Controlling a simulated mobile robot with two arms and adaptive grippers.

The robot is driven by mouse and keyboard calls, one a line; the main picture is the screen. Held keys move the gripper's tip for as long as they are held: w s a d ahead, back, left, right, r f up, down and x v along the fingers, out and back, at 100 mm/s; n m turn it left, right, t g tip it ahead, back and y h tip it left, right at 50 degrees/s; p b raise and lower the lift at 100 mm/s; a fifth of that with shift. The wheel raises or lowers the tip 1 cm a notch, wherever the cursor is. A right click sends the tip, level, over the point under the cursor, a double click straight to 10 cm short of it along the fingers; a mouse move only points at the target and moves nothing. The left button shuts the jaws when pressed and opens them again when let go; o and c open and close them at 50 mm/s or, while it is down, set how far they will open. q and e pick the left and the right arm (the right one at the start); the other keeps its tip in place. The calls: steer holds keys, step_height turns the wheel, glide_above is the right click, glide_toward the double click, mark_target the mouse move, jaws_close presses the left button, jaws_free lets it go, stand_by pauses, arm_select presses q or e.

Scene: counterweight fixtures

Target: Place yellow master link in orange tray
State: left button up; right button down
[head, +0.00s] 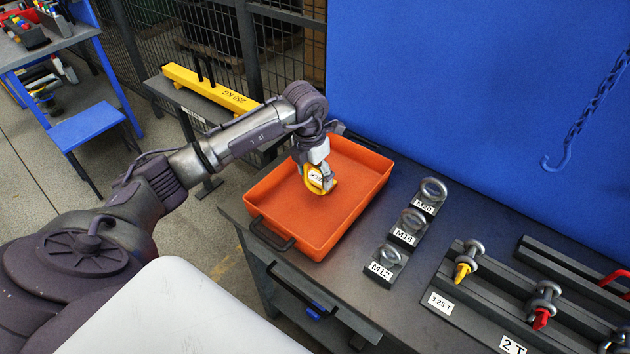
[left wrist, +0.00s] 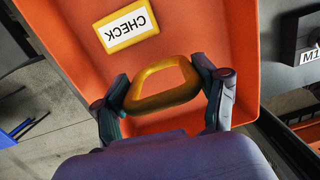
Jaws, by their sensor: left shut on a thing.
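The yellow master link is a thick yellow ring, held in my left gripper (head: 325,174) over the orange tray (head: 352,205) in the head view. In the left wrist view, the yellow master link (left wrist: 163,101) sits between the two fingers of my left gripper (left wrist: 167,92), which is shut on it. The orange tray (left wrist: 235,60) fills much of that view beneath the link. I cannot tell whether the link touches the tray floor. My gripper partly hides the link in the head view. My right gripper is in neither view.
A yellow-bordered CHECK label (left wrist: 131,26) lies in the tray. Eye bolts on M20, M16 and M12 stands (head: 410,227) line up to the right of the tray. Shackle racks (head: 480,300) lie further right. A blue panel (head: 470,90) stands behind the bench.

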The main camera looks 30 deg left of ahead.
mark_target(315, 189)
arm_select(q)
step_height(315, 189, down, 3)
steer(key=shift+f+p, duration=0.15)
steer(key=shift+p, duration=0.5)
steer(key=shift+f, duration=0.2)
steer(key=shift+f, duration=0.1)
steer(key=shift+f+b, duration=0.15)
steer(key=shift+b, duration=0.15)
steer(key=o, duration=1.7)
